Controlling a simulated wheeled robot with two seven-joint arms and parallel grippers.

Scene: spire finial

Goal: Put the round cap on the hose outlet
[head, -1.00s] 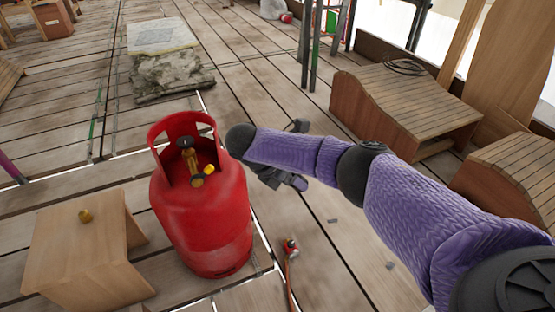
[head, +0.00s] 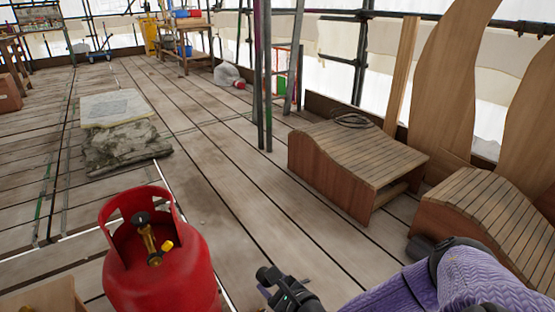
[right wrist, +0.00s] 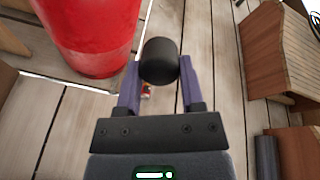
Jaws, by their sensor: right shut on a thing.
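My right gripper (right wrist: 159,88) is shut on a dark, round-ended piece, which looks like the round cap (right wrist: 160,60). In the head view my right gripper (head: 275,290) is low at the bottom, right of the red gas cylinder (head: 165,280). The cylinder stands upright on the boards and also shows at the top left of the right wrist view (right wrist: 90,35). Its brass valve (head: 149,238) sits inside the collar with a yellow piece (head: 167,245) on its side, perhaps the hose outlet. The cap is apart from the valve. My left gripper is not in view.
A wooden stool (head: 50,296) with a small brass piece (head: 27,308) is at the bottom left. Slatted wooden benches (head: 355,165) stand at right. The planks between are clear.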

